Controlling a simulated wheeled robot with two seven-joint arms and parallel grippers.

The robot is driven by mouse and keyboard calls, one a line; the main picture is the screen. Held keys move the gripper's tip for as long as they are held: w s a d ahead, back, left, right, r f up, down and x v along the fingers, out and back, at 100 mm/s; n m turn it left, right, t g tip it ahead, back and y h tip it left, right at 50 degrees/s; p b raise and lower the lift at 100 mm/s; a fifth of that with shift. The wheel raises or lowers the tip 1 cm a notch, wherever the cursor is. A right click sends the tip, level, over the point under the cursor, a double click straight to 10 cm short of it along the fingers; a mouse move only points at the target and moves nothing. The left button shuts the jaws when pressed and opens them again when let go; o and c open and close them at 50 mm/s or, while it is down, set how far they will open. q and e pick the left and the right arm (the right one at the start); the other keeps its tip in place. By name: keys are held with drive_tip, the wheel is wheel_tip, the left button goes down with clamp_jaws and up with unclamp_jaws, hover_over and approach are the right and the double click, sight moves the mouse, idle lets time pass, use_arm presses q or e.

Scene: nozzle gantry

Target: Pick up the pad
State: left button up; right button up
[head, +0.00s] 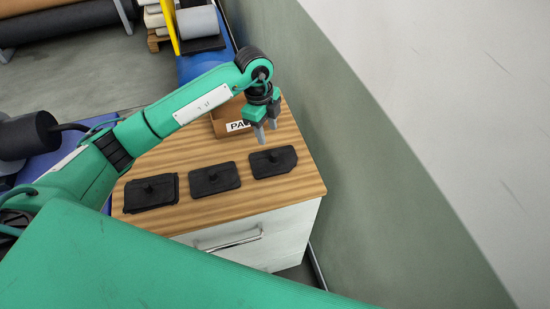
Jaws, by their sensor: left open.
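Three black pads with small knobs on top lie in a row on a wooden cabinet top (210,213). The left pad (139,197) looks thicker, possibly stacked. The middle pad (226,181) and the right pad (283,163) lie flat and apart from each other. My left gripper (266,136) points down, open and empty, above and just behind the right pad. Its grey fingertips appear apart from the pad. My right gripper is not in view.
An open cardboard box (225,125) with a partly hidden label starting "PA" stands behind the gripper. A grey-green wall (370,160) rises close on the right. The cabinet front has a drawer handle (230,240).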

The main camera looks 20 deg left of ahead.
use_arm(q)
drive_tip(key=p, duration=0.1)
hover_over(274, 154)
drive_tip(key=a, duration=0.1)
wheel_tip(274, 154, down, 5)
drive_tip(key=shift+s+a+r, duration=0.1)
drive_tip(key=shift+a+r, duration=0.05)
drive_tip(key=shift+r, duration=0.05)
drive_tip(key=shift+f, duration=0.6)
drive_tip(key=shift+d+f+p, duration=0.2)
drive_tip(key=shift+p, duration=0.35)
drive_tip(key=f+p, duration=0.1)
drive_tip(key=f, duration=0.1)
drive_tip(key=d+f+p, duration=0.1)
drive_tip(key=f, duration=0.1)
drive_tip(key=shift+f, duration=0.35)
drive_tip(key=shift+c, duration=0.5)
clamp_jaws()
